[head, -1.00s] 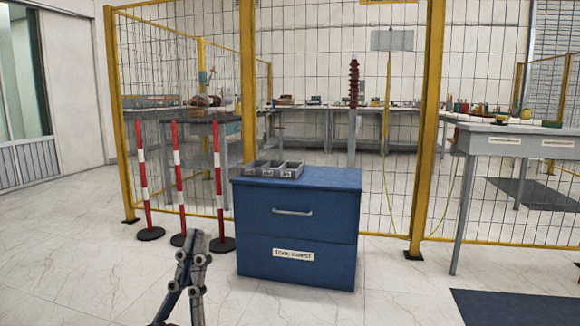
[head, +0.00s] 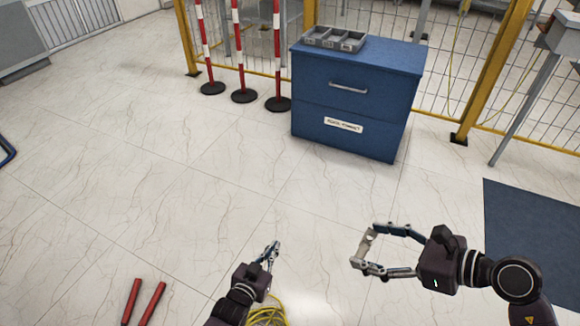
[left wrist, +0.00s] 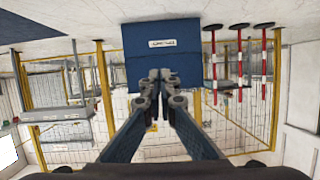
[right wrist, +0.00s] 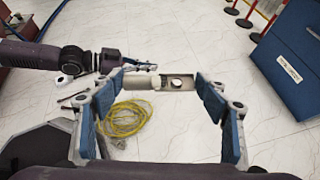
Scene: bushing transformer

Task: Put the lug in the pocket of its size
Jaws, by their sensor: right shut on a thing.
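A metal lug (right wrist: 161,83) with a round barrel and a flat holed palm spans the fingertips of my right gripper (head: 363,251). In the right wrist view (right wrist: 170,84) the fingers are wide apart and hold the lug by its ends, in the air above the floor. My left gripper (head: 272,252) is empty, its fingers together; the left wrist view (left wrist: 162,82) shows this too. A grey tray (head: 324,43) with several pockets sits on the blue tool chest (head: 350,112), far from both grippers. Its pocket labels are too small to read.
Red-and-white posts (head: 242,50) stand left of the chest, with a yellow mesh fence (head: 497,65) behind it. A yellow cable (right wrist: 122,120) and two red bars (head: 143,302) lie on the floor near me. The floor before the chest is clear.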

